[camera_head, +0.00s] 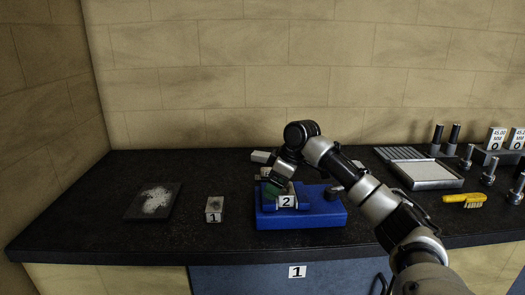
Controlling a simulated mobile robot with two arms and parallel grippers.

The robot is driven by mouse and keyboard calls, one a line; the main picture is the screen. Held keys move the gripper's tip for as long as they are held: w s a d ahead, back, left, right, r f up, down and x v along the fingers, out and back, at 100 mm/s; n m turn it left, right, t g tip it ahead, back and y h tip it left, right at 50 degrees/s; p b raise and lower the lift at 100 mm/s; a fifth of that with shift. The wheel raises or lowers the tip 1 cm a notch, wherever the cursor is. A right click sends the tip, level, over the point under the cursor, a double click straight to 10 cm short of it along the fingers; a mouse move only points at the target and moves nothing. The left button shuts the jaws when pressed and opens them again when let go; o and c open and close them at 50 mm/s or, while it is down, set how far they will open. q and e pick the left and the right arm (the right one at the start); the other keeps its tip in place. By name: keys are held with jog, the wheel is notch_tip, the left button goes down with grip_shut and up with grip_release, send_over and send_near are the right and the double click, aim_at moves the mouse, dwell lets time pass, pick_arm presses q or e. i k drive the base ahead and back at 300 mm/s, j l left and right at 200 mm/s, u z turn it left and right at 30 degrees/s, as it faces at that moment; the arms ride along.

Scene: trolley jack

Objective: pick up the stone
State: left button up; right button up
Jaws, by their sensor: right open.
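My right gripper (277,184) is open and points down over the blue holder (325,217) marked 2, near its back left part. A small dark green piece shows beside the fingertips; I cannot tell whether the fingers touch it. I cannot tell for certain which thing is the stone. My wrist and fingers hide part of the blue holder's top. My left gripper is not in view.
A black plate (139,209) with a white speckled patch lies at the counter's left. At right are a grey tray (429,174), a yellow brush (463,200), and several metal posts and marked blocks. A brick wall closes the back. The dark counter (235,178) has clear room left of the holder.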

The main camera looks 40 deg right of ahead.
aim_at(257, 156)
jog(key=i+l, duration=0.3)
jog(key=l, duration=0.15)
jog(key=i+l, duration=0.6)
jog(key=l, duration=0.25)
